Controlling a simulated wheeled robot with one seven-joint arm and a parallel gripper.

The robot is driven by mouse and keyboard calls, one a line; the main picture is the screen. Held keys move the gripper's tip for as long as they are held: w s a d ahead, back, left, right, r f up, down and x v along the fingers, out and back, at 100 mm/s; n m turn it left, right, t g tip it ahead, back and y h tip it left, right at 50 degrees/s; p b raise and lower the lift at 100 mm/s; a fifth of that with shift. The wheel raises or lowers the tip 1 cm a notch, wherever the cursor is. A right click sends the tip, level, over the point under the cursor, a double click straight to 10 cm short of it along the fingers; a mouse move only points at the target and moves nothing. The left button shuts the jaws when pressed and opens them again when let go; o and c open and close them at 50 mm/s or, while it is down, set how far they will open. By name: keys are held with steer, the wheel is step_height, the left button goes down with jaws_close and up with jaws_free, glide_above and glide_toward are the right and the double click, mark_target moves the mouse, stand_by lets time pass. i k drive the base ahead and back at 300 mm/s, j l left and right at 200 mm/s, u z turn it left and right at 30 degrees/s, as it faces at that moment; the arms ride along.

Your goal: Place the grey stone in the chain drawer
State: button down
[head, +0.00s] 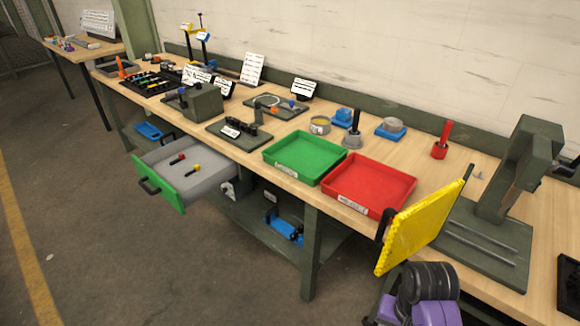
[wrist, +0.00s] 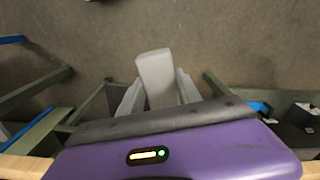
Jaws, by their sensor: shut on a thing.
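The grey stone (wrist: 156,76) is a pale grey block in the wrist view. My gripper (wrist: 158,92) is shut on it, with a grey finger on each side, and the bare floor shows beyond. In the head view my purple and black arm is at the lower right, and the fingers and stone are out of sight. An open drawer (head: 213,176) with a green front and grey inside sticks out from the bench at the left. Two small dark tools, one red-ended (head: 178,159) and one yellow-ended (head: 193,169), lie in it. I cannot read a drawer label.
A green tray (head: 280,168) and a red tray (head: 345,202) sit along the bench's front edge. A yellow panel (head: 425,225) stands upright near my arm, beside a dark green machine (head: 515,170). The floor before the drawer is clear.

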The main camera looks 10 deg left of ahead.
mark_target(190, 163)
steer(key=i+j+u, duration=0.1)
steer(key=u, duration=0.2)
steer(key=i+j+u, duration=0.1)
steer(key=u, duration=0.25)
steer(key=i+j, duration=0.2)
steer(key=i, duration=0.3)
steer(key=i+j, duration=0.2)
steer(key=i, duration=0.25)
steer(key=i+j, duration=0.2)
steer(key=i, duration=0.3)
steer(key=i+j, duration=0.2)
steer(key=i, duration=0.25)
steer(key=i+j, duration=0.2)
steer(key=i, duration=0.3)
steer(key=i+j, duration=0.2)
steer(key=i, duration=0.25)
steer(key=j+u, duration=0.05)
